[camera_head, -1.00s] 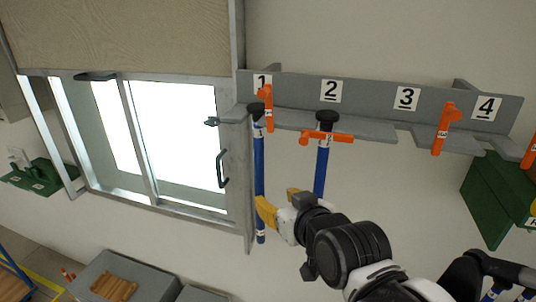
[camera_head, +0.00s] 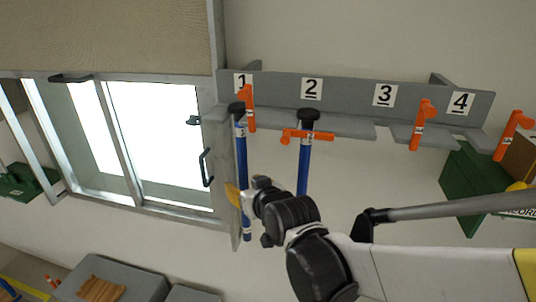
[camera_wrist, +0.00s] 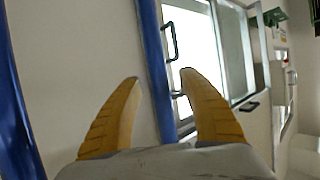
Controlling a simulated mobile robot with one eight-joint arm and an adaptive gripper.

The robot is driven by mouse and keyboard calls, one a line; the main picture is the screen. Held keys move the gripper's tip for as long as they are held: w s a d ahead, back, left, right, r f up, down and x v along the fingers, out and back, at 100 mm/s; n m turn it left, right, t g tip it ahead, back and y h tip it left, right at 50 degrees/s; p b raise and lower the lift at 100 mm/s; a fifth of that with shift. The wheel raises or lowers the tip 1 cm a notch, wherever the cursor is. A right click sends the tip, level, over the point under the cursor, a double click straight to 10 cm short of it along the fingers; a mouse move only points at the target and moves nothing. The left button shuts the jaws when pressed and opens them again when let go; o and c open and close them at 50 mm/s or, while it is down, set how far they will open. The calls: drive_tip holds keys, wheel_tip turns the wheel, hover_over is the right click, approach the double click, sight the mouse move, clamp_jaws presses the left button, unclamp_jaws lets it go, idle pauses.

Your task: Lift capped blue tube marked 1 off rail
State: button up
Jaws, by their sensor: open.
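The blue tube marked 1 (camera_head: 242,160) hangs upright from the grey rail (camera_head: 345,125), under label 1, with a black cap (camera_head: 237,107) on top. An orange clip (camera_head: 248,112) sits beside the cap, turned lengthwise. My gripper (camera_head: 234,196) is at the tube's lower half; one yellow finger shows at its left edge and the other is hidden. In the wrist view my gripper (camera_wrist: 160,78) is open, and the tube (camera_wrist: 155,65) appears between the fingertips. Contact cannot be told.
A second blue tube (camera_head: 304,165) hangs under label 2, with an orange clip (camera_head: 307,135) turned across it, close right of my gripper. A framed window (camera_head: 150,145) with a handle stands left of tube 1. A green box (camera_head: 470,185) is at right.

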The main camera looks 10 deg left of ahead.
drive_tip(key=shift+w+a+f, duration=0.1)
drive_tip(key=shift+w+a, duration=0.05)
clamp_jaws()
idle(0.4)
